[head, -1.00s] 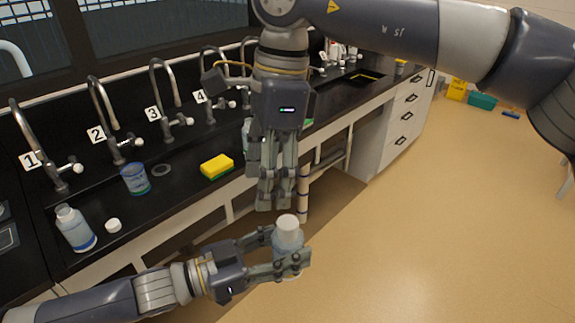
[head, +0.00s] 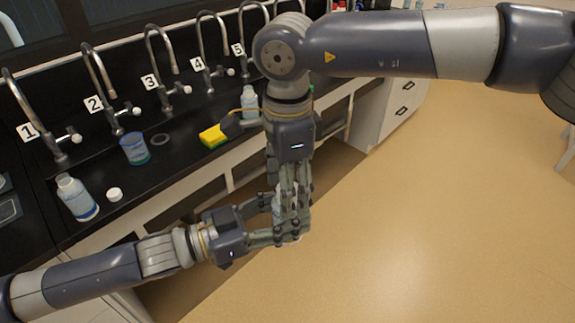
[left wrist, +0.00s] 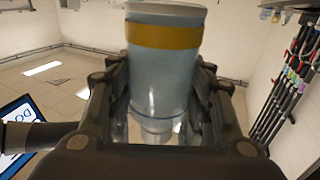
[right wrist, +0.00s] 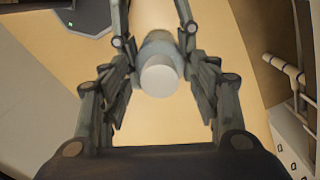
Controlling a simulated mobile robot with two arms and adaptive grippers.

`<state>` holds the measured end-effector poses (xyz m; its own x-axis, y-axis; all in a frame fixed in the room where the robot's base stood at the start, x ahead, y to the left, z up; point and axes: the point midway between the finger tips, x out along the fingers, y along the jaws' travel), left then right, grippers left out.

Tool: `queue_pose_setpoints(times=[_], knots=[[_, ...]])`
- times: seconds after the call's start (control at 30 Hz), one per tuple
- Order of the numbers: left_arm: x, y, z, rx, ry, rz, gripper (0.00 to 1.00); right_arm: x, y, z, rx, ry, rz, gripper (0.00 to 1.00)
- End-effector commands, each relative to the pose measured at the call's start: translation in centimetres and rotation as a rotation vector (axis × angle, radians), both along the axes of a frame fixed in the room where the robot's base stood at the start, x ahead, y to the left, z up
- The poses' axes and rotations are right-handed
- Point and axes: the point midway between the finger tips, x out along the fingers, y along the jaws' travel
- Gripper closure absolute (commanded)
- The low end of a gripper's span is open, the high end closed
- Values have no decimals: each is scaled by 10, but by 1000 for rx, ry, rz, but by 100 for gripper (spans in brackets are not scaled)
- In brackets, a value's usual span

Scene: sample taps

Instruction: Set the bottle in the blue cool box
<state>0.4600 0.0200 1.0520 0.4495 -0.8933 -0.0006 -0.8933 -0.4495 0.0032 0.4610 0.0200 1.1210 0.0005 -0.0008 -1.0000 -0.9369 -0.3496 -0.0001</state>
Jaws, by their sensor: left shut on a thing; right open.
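My left gripper (head: 284,232) is shut on a bottle, below the right gripper in the head view. In the left wrist view the bottle (left wrist: 160,72) is pale blue with a yellow band, between the fingers. My right gripper (head: 291,212) is open and points down over the same bottle, its fingers around the top. The fingers hide most of the bottle in the head view. No blue cool box shows now.
The black counter holds an open-looking bottle (head: 77,198), a loose white cap (head: 114,194), a blue-tinted beaker (head: 135,149), a yellow sponge (head: 213,136) and another bottle (head: 249,101). Numbered taps line its back. The floor (head: 440,220) to the right is clear.

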Motion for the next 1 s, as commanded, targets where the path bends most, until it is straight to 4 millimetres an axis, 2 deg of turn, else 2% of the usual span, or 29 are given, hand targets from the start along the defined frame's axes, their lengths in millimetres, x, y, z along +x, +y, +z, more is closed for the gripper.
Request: queue_pose_setpoints(times=[0.13, 0.4, 0.63, 0.67, 0.8, 0.83, 0.9, 1.0], knots=[[0, 0, 1, -1, -2, -1, 83, 0, 0, -7, 1, 0, 1, 44], [0, 0, 1, -1, -2, -1, 83, 0, 0, -8, 1, 0, 0, 44], [0, 0, 1, -1, -2, -1, 83, 0, 0, -8, 1, 0, 0, 96], [0, 0, 1, -1, -2, -1, 83, 0, 0, -8, 1, 0, 0, 100], [0, 0, 1, -1, -2, -1, 83, 0, 0, -8, 1, 0, 0, 100], [0, 0, 1, -1, -2, -1, 46, 0, 0, -8, 1, -1, 0, 100], [0, 0, 1, -1, -2, -1, 30, 0, 0, -8, 1, -1, 0, 100], [0, 0, 1, -1, -2, -1, 29, 0, 0, -8, 1, -1, 0, 100]])
